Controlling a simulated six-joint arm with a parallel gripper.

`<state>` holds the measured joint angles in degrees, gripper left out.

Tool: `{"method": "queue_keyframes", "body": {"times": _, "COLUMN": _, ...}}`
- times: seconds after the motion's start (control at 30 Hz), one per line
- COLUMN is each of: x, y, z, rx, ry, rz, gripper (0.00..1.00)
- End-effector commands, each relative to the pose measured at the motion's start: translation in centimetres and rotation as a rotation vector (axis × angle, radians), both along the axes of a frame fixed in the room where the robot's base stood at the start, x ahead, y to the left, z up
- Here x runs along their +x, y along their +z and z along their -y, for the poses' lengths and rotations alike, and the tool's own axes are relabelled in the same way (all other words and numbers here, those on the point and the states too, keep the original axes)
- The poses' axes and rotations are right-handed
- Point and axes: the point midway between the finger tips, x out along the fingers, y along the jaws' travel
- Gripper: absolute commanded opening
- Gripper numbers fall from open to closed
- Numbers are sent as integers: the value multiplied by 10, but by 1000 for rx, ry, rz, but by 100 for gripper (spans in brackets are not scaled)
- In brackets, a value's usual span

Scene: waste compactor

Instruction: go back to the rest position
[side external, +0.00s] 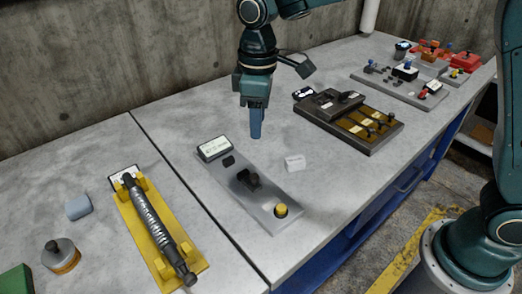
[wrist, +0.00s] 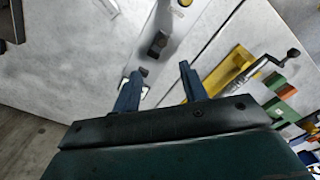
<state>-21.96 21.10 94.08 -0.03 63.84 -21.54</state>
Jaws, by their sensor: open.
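My gripper (side external: 256,122) hangs pointing down above the bench, behind a grey control panel (side external: 228,182) with a black switch (side external: 249,178) and a yellow button (side external: 281,210). In the wrist view the two blue fingers of my gripper (wrist: 159,82) stand apart with nothing between them. The panel also shows beyond the fingers in the wrist view (wrist: 165,20). From the side the fingers overlap, and their exact height over the bench is hard to tell.
A brown box with levers (side external: 340,130) stands right of my gripper. A yellow holder (side external: 187,262) with a grey cylinder (side external: 150,222) is at left. More panels (side external: 400,88) sit at the back right.

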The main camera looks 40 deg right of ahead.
Motion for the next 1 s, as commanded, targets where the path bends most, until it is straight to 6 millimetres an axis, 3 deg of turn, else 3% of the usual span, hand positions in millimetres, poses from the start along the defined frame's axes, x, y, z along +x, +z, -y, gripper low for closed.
{"method": "queue_keyframes", "body": {"times": 0.27, "x": -28, "y": 35, "z": 37, "rx": 28, "ry": -109, "rz": 66, "gripper": 43}}
{"method": "queue_keyframes", "body": {"times": 0.5, "x": -65, "y": 62, "z": 74, "rx": 57, "ry": -232, "rz": 138, "gripper": 43}}
{"method": "queue_keyframes", "body": {"times": 1.0, "x": -155, "y": 85, "z": 135, "rx": 119, "ry": -484, "rz": 288, "gripper": 43}}
